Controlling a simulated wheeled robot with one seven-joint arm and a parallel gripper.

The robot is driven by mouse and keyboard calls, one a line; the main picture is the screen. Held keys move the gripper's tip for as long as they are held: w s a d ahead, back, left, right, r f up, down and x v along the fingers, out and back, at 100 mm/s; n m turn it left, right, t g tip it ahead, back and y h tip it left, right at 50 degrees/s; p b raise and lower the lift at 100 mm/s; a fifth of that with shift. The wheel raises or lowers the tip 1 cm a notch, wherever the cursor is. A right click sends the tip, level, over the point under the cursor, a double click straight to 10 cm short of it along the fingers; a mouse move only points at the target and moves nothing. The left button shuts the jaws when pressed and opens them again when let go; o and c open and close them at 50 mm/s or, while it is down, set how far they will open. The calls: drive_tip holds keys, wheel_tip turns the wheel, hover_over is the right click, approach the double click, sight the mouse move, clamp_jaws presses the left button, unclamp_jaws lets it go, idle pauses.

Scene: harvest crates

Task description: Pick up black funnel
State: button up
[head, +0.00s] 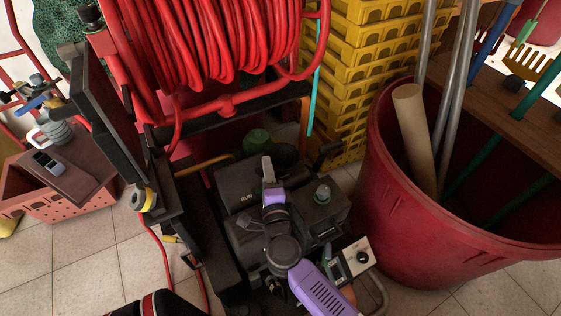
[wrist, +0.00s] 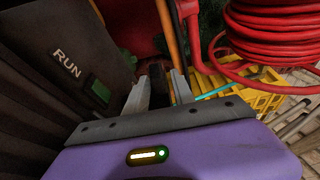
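I cannot make out the black funnel for certain in either view. A dark rounded shape (head: 289,156) lies just beyond my gripper (head: 267,164), among the black machinery, and I cannot tell what it is. My gripper reaches away over the dark machine box in the head view. In the wrist view my gripper (wrist: 162,84) shows two grey fingers with dark pads and a gap between them. A dark form shows beyond the fingertips, and nothing is clearly held.
A red hose reel (head: 205,45) stands close beyond. Stacked yellow crates (head: 355,60) rise behind, and a red bin (head: 400,225) with poles stands at right. A black machine with a RUN label (wrist: 68,62) is close on the left. An orange crate (head: 75,207) is at left.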

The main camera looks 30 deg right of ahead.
clamp_jaws()
drive_tip(key=shift+r, duration=0.1)
